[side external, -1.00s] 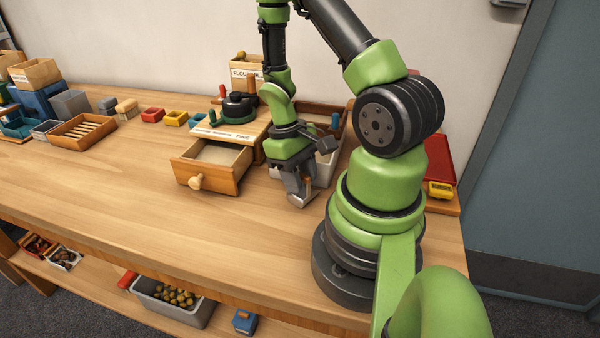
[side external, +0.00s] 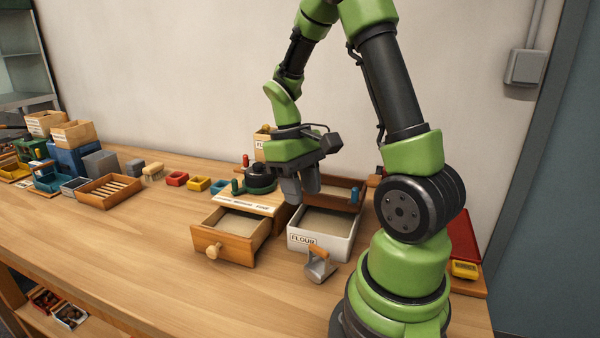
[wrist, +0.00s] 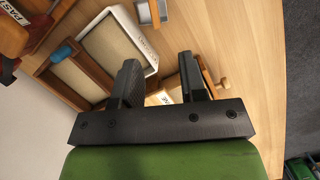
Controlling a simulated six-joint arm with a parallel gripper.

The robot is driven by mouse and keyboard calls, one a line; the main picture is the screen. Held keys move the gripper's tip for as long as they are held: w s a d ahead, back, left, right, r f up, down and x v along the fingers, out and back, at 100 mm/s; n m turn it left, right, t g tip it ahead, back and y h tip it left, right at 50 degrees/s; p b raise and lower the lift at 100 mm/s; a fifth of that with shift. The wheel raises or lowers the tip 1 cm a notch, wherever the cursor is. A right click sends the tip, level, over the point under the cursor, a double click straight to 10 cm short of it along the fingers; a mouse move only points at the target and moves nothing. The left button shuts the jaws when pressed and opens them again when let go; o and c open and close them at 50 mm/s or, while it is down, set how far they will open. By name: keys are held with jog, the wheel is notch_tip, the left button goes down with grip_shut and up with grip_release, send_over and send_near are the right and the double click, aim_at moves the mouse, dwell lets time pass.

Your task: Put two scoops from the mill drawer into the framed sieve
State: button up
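The mill drawer (side external: 207,240) is pulled open and holds a level pale fill; its knob (wrist: 225,84) shows in the wrist view. The metal scoop (side external: 319,268) with a wooden handle stands on the table in front of the white flour box. A wooden frame with a blue peg (side external: 355,195), seemingly the framed sieve, lies behind that box; it also shows in the wrist view (wrist: 96,71). Its inside is partly hidden. My gripper (side external: 301,199) is raised above the area between drawer and flour box. Its fingers (wrist: 160,84) are apart with nothing between them.
The white flour box (side external: 337,246) stands right of the drawer, close to the scoop. The mill (side external: 260,180) stands behind the drawer. Small coloured bins (side external: 199,184) and a slatted wooden tray (side external: 82,197) lie left. The front of the table is clear.

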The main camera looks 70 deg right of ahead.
jog(key=s+a+r+t, duration=0.4)
jog(key=a+r+t, duration=0.6)
jog(key=a+r, duration=0.4)
jog(key=shift+a+n+y, duration=0.3)
jog(key=shift+a+y, duration=0.1)
jog(key=shift+a, duration=0.1)
jog(key=shift+w+d, duration=0.1)
jog(key=shift+w, duration=0.05)
jog(key=g, duration=1)
send_near(318, 248)
jog(key=f, duration=0.2)
jog(key=shift+h, duration=0.4)
jog(key=shift+s+a+x, duration=0.1)
jog(key=shift+a+x, duration=0.05)
jog(key=shift+x, duration=1.3)
jog(key=shift+s+a+x, duration=0.1)
jog(key=shift+x, duration=1.35)
jog(key=shift+s+a+x, duration=0.1)
jog(key=shift+a+x, duration=0.05)
jog(key=shift+x, duration=1.35)
jog(key=shift+w+r, duration=0.1)
jog(key=shift+r, duration=0.05)
